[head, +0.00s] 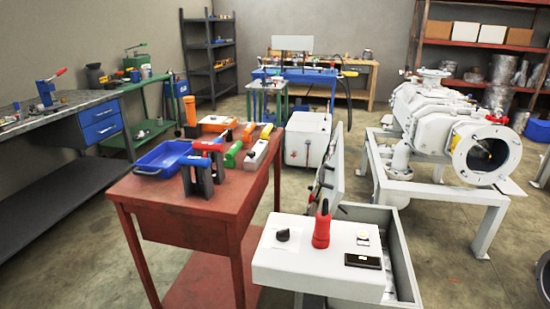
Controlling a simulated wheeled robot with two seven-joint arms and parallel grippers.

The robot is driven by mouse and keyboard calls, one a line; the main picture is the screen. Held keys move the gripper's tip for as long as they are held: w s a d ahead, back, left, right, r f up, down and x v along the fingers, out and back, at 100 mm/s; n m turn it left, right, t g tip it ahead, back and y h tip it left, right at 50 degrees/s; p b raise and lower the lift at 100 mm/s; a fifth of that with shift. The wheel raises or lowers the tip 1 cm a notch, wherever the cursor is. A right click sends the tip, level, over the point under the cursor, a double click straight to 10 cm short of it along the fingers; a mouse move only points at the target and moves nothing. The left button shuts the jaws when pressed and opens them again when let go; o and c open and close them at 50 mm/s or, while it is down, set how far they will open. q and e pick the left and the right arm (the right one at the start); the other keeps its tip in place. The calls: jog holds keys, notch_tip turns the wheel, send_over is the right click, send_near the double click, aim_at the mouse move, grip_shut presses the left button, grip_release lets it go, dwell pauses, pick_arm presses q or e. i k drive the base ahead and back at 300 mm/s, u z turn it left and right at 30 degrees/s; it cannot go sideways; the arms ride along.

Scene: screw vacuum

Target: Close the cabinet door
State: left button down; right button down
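A light grey cabinet (400,255) stands at the lower middle right, open so that part of its inside shows. A pale upright panel (329,175) stands at its far left side, with dark fittings on it; it looks like the cabinet's door, swung open. A white box-like panel (300,267) at the near side carries a black knob (283,234), a red-orange handle (321,228) and a small dark display (363,261). How this panel joins the cabinet is unclear. Neither of my grippers is in view.
A red table (150,190) stands left of the cabinet, close to it, holding a blue tray (163,158) and several tools. A large grey pump (440,125) on a white frame (490,205) stands to the right. Floor is bare between the cabinet and the frame.

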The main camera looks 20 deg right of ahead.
aim_at(332, 188)
jog(key=u, duration=1.05)
jog(key=i, duration=1.05)
jog(key=z, duration=0.4)
